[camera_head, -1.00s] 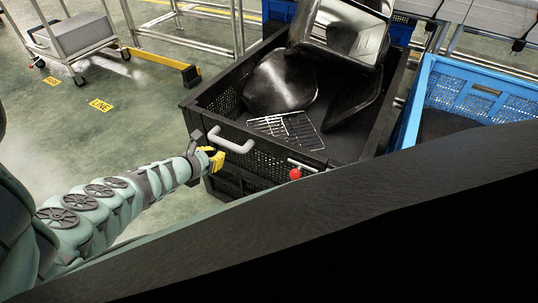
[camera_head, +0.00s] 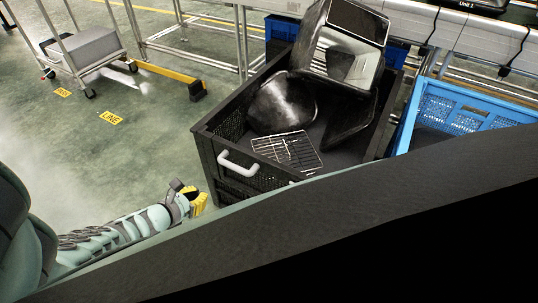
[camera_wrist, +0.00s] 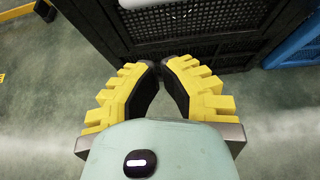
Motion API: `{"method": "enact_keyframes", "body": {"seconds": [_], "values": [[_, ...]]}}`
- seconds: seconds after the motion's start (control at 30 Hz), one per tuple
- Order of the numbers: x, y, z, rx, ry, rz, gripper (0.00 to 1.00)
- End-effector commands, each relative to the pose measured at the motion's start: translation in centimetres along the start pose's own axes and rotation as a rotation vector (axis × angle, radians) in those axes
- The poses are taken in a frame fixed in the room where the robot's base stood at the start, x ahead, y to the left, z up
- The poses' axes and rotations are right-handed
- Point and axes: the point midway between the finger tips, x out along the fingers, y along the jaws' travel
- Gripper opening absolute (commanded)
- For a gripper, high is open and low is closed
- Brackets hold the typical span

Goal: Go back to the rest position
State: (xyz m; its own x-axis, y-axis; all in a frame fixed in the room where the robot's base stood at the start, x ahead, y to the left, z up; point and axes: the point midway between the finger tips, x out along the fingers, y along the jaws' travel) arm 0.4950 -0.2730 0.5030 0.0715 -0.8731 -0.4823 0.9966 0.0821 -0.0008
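My gripper (camera_head: 197,202) has yellow fingers and is in the lower left of the head view, beside the near left corner of a black crate and apart from it. In the wrist view, the two yellow fingers (camera_wrist: 160,66) lean together and their tips meet or nearly meet. Nothing shows between them, so it looks shut and empty. My arm runs down to the lower left and is partly hidden by a dark part of my own body in front.
The black crate (camera_head: 205,150) holds dark trays and a wire rack (camera_head: 287,152). A blue crate (camera_head: 470,105) stands to its right. A wheeled cart (camera_head: 80,48) and a yellow floor bar (camera_head: 165,74) are at upper left. The green floor left of the crate is clear.

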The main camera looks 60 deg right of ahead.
Motion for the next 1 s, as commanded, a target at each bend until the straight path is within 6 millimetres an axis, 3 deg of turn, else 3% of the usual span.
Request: {"method": "enact_keyframes", "body": {"seconds": [0.37, 0.53, 0.67, 0.77, 0.87, 1.0], "values": [[-0.8, 0.2, 0.0, 0.007, 0.013, 0.01, 0.0], [-3.6, 2.8, -1.9, 0.106, 0.215, 0.142, 0.0], [-10.1, 7.3, -4.6, 0.28, 0.541, 0.337, 0.0], [-16.8, 10.5, -5.5, 0.431, 0.801, 0.479, 0.0], [-23.6, 13.1, -4.5, 0.574, 1.031, 0.6, 0.0], [-32.5, 15.6, -0.7, 0.768, 1.316, 0.752, 0.0]]}}
